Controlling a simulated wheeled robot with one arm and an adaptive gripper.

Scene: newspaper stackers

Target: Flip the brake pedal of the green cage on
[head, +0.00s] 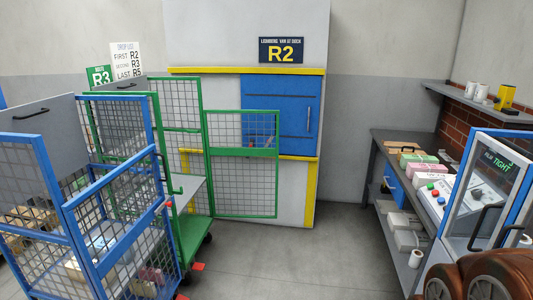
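The green cage (203,150) stands left of centre, behind a blue cage (75,208) that hides much of its left side. Its mesh gate (243,160) is swung out to the right, in front of the blue hatch. Dark casters (207,238) show under its base. A small red pedal-like piece (198,266) is low at its near right corner, by the floor. A second red piece (182,296) lies nearer, at the bottom; I cannot tell which cage it belongs to. Neither piece's up or down position can be made out. My gripper is not in view.
The blue hatch (277,118) sits under an R2 sign (281,50). A workbench (380,150) with bundles and a blue-framed machine (470,190) stand on the right. Brown rounded shapes (490,280) fill the lower right corner. Grey floor (300,260) is clear in the middle.

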